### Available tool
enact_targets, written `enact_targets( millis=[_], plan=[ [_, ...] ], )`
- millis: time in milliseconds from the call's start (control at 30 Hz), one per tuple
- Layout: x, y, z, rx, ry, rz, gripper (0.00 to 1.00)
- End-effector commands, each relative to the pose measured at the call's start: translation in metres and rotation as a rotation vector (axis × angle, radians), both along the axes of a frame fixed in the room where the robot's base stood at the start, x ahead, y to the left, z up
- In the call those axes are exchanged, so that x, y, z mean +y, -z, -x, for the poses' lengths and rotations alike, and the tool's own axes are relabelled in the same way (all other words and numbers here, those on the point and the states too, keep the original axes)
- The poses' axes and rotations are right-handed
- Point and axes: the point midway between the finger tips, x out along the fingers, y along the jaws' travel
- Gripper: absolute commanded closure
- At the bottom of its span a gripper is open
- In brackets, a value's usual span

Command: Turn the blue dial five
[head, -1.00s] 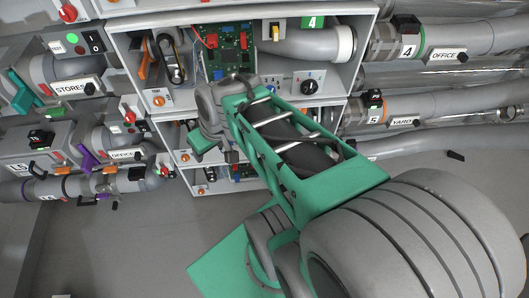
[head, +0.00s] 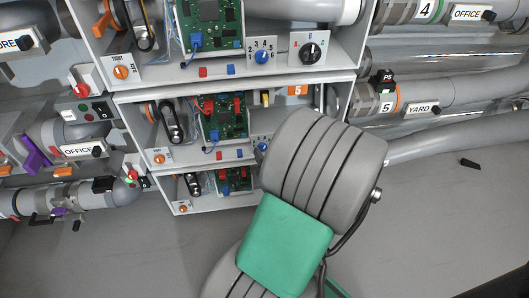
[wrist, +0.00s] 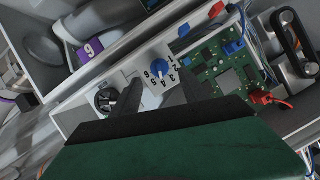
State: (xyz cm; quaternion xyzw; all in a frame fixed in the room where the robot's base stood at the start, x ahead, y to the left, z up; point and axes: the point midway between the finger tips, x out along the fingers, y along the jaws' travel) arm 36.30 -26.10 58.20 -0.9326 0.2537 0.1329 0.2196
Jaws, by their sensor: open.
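The blue dial of unit five (wrist: 158,68) shows in the wrist view, upside down, on a white plate with numbers around it. In the head view the same dial (head: 263,146) shows at the edge of my arm, in the compartment with the orange 5 label (head: 297,90). My gripper (wrist: 161,82) is open in the wrist view, its two dark fingers on either side of the dial's lower part in the picture. I cannot tell if they touch it. The dial's pointer is too small to read. In the head view my arm hides the gripper.
A black dial (wrist: 105,100) sits left of the fingers in the wrist view, and a green circuit board (wrist: 225,72) sits right. A shelf edge and a purple label (wrist: 90,50) lie beyond. Another blue dial (head: 263,57) is in the compartment above.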

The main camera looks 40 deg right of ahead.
Motion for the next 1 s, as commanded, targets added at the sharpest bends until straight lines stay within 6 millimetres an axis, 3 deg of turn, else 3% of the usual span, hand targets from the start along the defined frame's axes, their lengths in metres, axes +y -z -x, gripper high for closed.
enact_targets(
  millis=[200, 533, 1000],
  plan=[
    [-0.013, 0.013, -0.029, 0.000, -0.005, 0.000, 0.48],
    [-0.017, 0.015, -0.035, 0.000, -0.001, 0.000, 0.48],
    [-0.017, 0.015, -0.035, 0.000, -0.001, 0.001, 0.86]
  ],
)
